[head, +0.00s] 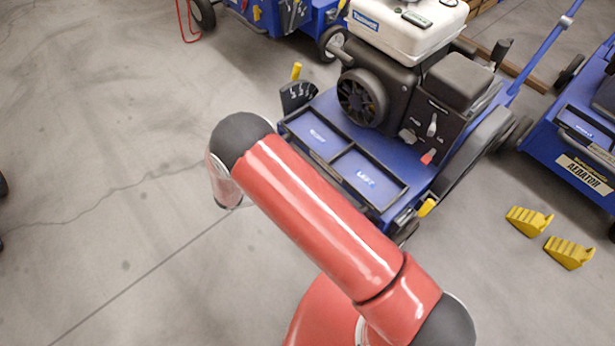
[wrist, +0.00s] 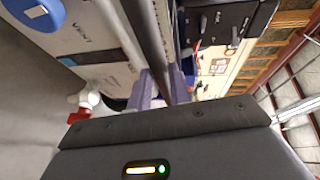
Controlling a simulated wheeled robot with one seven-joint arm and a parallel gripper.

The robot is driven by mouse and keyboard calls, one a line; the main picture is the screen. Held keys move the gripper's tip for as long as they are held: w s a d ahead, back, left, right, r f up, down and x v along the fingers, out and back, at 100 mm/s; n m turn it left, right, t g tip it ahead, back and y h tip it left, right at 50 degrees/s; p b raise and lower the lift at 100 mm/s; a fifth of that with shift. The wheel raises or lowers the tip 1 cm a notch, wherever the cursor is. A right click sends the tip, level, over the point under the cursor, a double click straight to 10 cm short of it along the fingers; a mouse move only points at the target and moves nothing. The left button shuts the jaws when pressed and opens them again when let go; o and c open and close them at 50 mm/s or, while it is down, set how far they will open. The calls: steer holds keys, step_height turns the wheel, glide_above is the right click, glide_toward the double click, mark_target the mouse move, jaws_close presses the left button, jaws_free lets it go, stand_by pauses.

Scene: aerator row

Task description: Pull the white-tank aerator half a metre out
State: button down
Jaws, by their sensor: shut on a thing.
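The white-tank aerator stands on the floor in the upper middle of the head view, with a white tank (head: 405,30), a black engine (head: 375,100) and a blue deck (head: 335,125). My red arm crosses in front of its near side, and my gripper is hidden there. In the wrist view my gripper (wrist: 163,88) has its purple-grey fingers closed around a dark bar (wrist: 148,25). Which part of the machine the bar belongs to is hard to tell. A pale surface with a blue cap (wrist: 35,12) lies left of it.
A second blue aerator (head: 580,140) stands close on the right, and another blue machine (head: 275,18) stands behind at upper left. Two yellow wheel chocks, one at left (head: 528,221) and one at right (head: 568,252), lie on the floor. The floor at left (head: 100,180) is clear.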

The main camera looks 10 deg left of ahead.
steer(key=shift+s+a+f, duration=0.15)
steer(key=shift+a+f, duration=0.25)
steer(key=c, duration=1.6)
jaws_free()
steer(key=shift+f, duration=0.1)
steer(key=shift+o, duration=0.2)
steer(key=shift+d+r, duration=0.15)
steer(key=shift+r, duration=0.05)
steer(key=v, duration=0.8)
